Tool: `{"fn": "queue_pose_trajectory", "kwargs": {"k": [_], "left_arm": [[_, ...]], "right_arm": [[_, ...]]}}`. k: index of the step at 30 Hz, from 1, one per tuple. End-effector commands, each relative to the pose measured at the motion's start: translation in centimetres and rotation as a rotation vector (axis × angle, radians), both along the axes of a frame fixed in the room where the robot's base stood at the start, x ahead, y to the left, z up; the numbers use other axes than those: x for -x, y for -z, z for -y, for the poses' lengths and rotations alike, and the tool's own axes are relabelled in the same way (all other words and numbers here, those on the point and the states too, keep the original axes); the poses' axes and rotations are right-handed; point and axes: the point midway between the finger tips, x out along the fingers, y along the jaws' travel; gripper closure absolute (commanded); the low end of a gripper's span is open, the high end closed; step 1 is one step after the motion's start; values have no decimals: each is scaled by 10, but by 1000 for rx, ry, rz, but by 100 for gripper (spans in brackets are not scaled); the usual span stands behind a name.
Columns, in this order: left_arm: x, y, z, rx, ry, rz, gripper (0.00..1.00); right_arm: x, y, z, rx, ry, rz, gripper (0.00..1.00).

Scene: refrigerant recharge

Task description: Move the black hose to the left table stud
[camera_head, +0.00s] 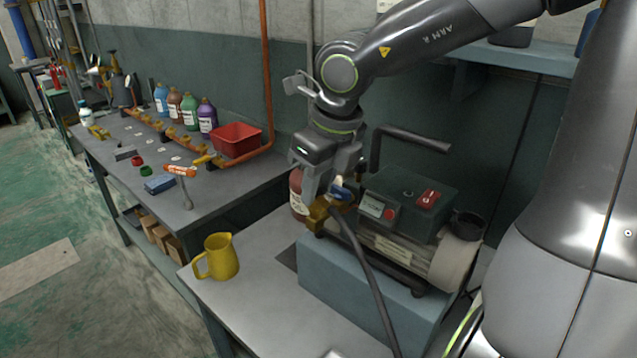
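The black hose (368,262) runs from beside a brass fitting (319,214) on the pump's left side down to the front edge of the picture. My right gripper (328,188) points down just above this fitting and the hose's upper end, next to a blue valve handle (342,190). Its fingertips overlap the fitting, and I cannot tell whether they grip the hose. A short upright grey post (187,198) stands at the front edge of the left table (215,190); I cannot tell whether it is the left table stud. My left gripper is not in view.
The vacuum pump (410,215) sits on a blue-grey block (345,288) on the near table. A yellow jug (220,258) stands left of it and a dark red bottle (297,195) behind the gripper. The left table carries a red bin (236,140), several bottles and a copper pipe (267,75).

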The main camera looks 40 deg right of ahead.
Motion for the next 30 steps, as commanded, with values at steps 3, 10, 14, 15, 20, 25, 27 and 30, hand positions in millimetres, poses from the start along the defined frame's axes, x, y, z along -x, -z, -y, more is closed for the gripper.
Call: {"fn": "queue_pose_trajectory", "kwargs": {"k": [3,10,14,15,20,25,27,30], "left_arm": [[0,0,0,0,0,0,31],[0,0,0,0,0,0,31],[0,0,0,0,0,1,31],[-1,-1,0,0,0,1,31],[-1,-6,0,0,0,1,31],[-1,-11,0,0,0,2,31],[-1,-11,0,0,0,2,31],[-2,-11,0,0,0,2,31]], "right_arm": [[0,0,0,-1,0,-1,94],[0,1,0,-1,0,-1,95],[0,0,0,-2,-1,-1,95],[0,0,0,-3,-10,-1,95],[0,-1,1,-5,-132,-1,95],[0,0,2,-4,-273,-3,95],[0,0,2,-4,-302,-2,95],[0,1,2,-2,-317,-2,95]]}}
